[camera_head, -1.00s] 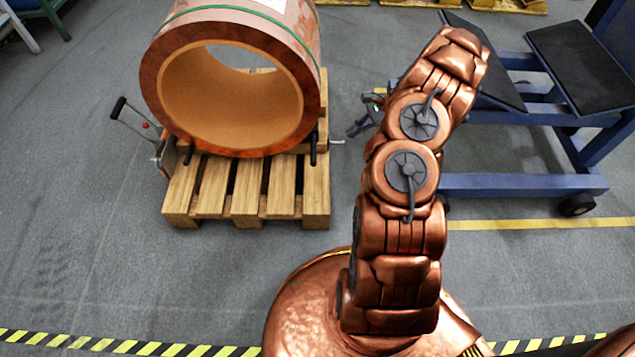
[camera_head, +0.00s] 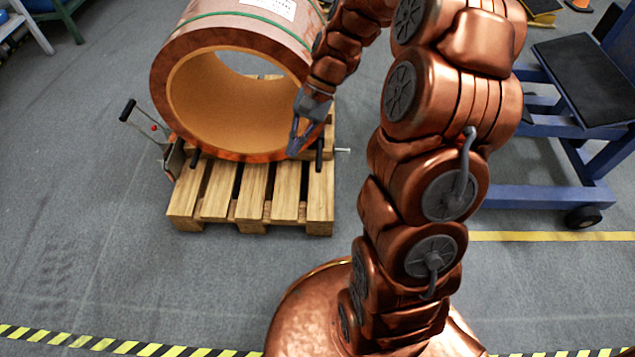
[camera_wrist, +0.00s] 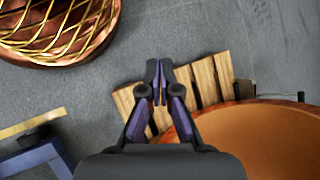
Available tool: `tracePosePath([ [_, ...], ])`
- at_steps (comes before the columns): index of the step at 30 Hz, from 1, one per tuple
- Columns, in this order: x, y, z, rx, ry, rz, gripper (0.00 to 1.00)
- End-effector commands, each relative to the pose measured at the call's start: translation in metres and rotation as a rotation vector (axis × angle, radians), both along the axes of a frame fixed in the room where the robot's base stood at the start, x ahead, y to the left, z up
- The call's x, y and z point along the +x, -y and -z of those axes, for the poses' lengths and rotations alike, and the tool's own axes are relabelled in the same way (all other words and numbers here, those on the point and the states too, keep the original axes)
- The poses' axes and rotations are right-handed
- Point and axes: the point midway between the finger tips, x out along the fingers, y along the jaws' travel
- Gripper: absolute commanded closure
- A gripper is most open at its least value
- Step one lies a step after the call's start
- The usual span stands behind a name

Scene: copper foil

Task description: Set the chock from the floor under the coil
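The copper coil (camera_head: 240,152) lies on its side on a wooden pallet (camera_head: 252,202), its open bore facing me. It also shows in the wrist view (camera_wrist: 207,122) at the lower right. My gripper (camera_head: 293,150) is in front of the coil's lower right rim, fingers pointing down. In the wrist view my gripper (camera_wrist: 160,82) has its fingertips close together over the pallet boards (camera_wrist: 205,82), with nothing seen between them. I cannot make out a loose chock on the floor; my arm hides part of it.
A black-handled metal tool (camera_head: 142,120) stands at the pallet's left side. A dark post (camera_head: 319,155) stands at the coil's right. A blue wheeled frame (camera_head: 545,197) is to the right. The floor in front of the pallet is clear up to a striped line (camera_head: 110,344).

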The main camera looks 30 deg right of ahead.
Motion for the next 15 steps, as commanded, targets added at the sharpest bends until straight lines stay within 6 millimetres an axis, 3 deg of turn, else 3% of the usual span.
tracePosePath([
  [6, -0.054, -0.030, -0.025, -0.072, 0.043, -0.202, 1.00],
  [15, -0.132, -0.046, -0.045, -0.182, 0.088, -0.451, 1.00],
])
